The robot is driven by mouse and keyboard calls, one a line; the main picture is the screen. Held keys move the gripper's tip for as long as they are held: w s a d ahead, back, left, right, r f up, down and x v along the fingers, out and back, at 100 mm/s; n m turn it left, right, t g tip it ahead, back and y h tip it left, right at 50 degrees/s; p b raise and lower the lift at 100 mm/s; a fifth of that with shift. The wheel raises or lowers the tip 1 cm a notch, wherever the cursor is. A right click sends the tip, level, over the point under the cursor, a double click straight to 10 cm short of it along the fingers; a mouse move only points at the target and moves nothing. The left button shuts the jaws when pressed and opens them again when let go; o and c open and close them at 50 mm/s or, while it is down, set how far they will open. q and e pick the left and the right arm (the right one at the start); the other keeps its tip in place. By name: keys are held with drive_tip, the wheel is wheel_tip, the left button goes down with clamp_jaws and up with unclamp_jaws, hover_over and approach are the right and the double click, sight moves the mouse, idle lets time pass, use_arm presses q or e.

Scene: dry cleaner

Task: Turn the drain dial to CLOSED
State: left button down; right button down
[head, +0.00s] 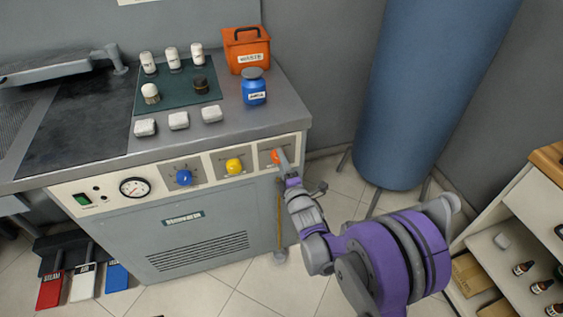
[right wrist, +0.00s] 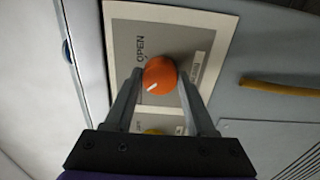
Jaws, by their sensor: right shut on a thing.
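The drain dial is an orange round knob (head: 276,156) on the rightmost plate of the machine's front panel. My right gripper (head: 286,167) is at this knob, shut on it. In the right wrist view the two fingers of my right gripper (right wrist: 161,84) stand on either side of the orange knob (right wrist: 160,73). A short white mark on the knob points to the lower left of that picture. The word OPEN (right wrist: 139,47) is printed to the knob's left; a smaller label on its other side is too small to read. My left gripper is not in view.
A blue knob (head: 184,177) and a yellow knob (head: 234,166) sit left of the orange one. Bottles and an orange box (head: 246,50) stand on the worktop. A blue cylinder (head: 425,90) and a shelf unit (head: 515,205) stand to the right.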

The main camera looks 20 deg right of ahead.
idle(0.3)
drive_tip(key=shift+c, duration=1.2)
unclamp_jaws()
drive_tip(key=s, duration=1)
drive_tip(key=shift+s+d, duration=0.2)
drive_tip(key=shift+s, duration=0.2)
